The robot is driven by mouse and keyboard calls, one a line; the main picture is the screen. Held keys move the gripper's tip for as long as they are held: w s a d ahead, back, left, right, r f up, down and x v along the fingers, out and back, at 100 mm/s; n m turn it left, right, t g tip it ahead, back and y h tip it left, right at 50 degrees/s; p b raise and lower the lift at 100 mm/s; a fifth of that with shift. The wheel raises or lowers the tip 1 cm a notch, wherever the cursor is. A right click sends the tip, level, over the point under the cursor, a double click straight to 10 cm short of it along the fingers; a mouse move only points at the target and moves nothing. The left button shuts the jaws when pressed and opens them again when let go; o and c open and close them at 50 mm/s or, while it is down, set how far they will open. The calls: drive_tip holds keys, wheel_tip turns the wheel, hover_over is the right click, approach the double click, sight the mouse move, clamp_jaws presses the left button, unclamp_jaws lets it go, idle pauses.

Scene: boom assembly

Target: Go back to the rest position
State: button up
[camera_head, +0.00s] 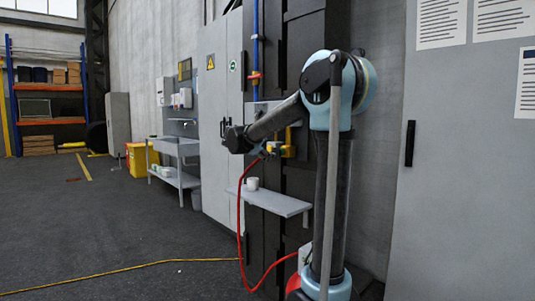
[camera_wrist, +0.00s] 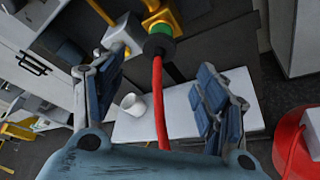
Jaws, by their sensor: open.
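My gripper (camera_wrist: 160,78) is open in the wrist view, with one blue-padded finger on each side and a wide gap between them. A red hose (camera_wrist: 158,105) runs through the picture between the fingers, and neither finger appears to touch it. The hose's upper end meets a black and green connector (camera_wrist: 160,38) at a yellow fitting (camera_wrist: 158,16), ahead of the fingertips. In the head view the red hose (camera_head: 241,210) hangs from the yellow fitting (camera_head: 288,150) on the dark cabinet. My arm reaches left there, and I cannot make out the fingers.
A grey shelf (camera_head: 285,203) with a white cup (camera_head: 252,184) juts out below the fitting. Grey cabinets (camera_head: 217,120) stand left of it, and a large grey panel (camera_head: 455,190) stands at the right. The floor (camera_head: 110,235) at the left is mostly open, crossed by a yellow cable (camera_head: 145,265).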

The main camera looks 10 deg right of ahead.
drive_tip(key=s+d+f+m+g+y, duration=0.1)
drive_tip(key=s+d+f+m+g, duration=0.15)
drive_tip(key=s+d+f, duration=0.4)
drive_tip(key=s+d+f+m+g+y, duration=0.1)
drive_tip(key=s+f+m+g, duration=0.2)
drive_tip(key=s, duration=0.6)
drive_tip(key=s+d+f+m+g+y, duration=0.1)
drive_tip(key=s+d+f+m, duration=0.35)
drive_tip(key=s, duration=0.35)
drive_tip(key=s+a+f+m+g+y, duration=0.1)
drive_tip(key=s+a+f+m+y, duration=0.1)
drive_tip(key=s+f, duration=0.8)
drive_tip(key=s+a+f+m+g+y, duration=0.2)
drive_tip(key=s+a+f+m+y, duration=0.1)
drive_tip(key=s+f+m, duration=0.4)
drive_tip(key=s+f+y, duration=0.1)
drive_tip(key=s+f, duration=0.2)
drive_tip(key=s, duration=0.4)
drive_tip(key=shift+s+a, duration=0.2)
drive_tip(key=shift+s, duration=0.1)
drive_tip(key=shift+w+f, duration=0.2)
drive_tip(key=shift+w, duration=0.25)
